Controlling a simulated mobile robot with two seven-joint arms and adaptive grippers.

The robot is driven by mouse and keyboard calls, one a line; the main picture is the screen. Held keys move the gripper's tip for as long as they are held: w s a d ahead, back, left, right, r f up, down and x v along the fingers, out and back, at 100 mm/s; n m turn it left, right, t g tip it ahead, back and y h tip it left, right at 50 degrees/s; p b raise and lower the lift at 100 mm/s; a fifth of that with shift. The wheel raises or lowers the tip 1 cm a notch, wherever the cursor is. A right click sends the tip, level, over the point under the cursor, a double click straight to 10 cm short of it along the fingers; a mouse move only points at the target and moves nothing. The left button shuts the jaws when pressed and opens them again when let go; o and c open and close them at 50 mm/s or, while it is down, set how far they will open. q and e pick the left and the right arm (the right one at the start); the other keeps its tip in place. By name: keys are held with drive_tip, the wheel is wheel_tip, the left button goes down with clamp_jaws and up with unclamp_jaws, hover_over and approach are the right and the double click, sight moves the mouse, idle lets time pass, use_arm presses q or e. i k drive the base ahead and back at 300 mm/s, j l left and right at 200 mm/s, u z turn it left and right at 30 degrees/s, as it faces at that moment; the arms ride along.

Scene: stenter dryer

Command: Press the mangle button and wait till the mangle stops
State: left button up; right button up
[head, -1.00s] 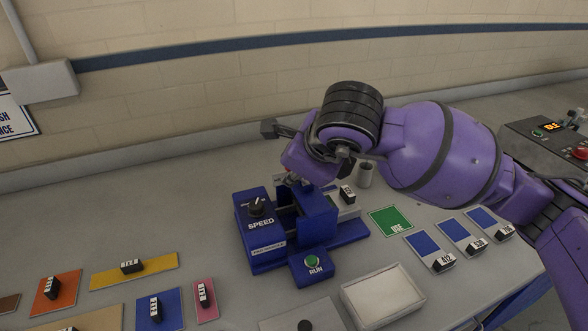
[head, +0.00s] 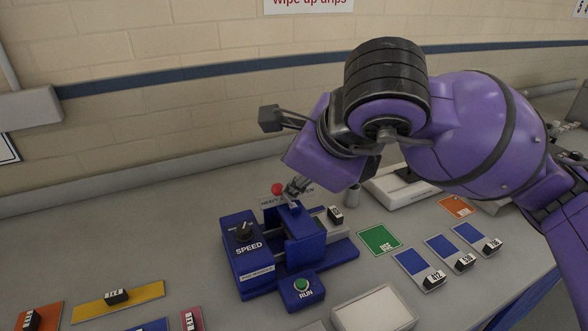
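The blue mangle (head: 248,272) stands on the grey bench, with a black speed knob (head: 244,231) on its left block. A green button (head: 301,284) labelled RUN sits on a small blue box at its front. My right gripper (head: 296,188) points down above the back of the mangle, behind and above the RUN button and apart from it. Its fingers are small and partly hidden by my purple wrist, so their opening is unclear. My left gripper is out of view.
A red knob (head: 277,189) and a partly hidden label stand behind the mangle. A green card (head: 379,240) and several blue cards with black tags lie to the right. A pale tray (head: 374,310) is at the front. Coloured swatches lie at left.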

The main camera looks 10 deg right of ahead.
sight(300, 283)
drive_tip(key=k+l, duration=0.2)
drive_tip(key=k, duration=0.3)
drive_tip(key=k+l, duration=0.15)
drive_tip(key=k, duration=0.3)
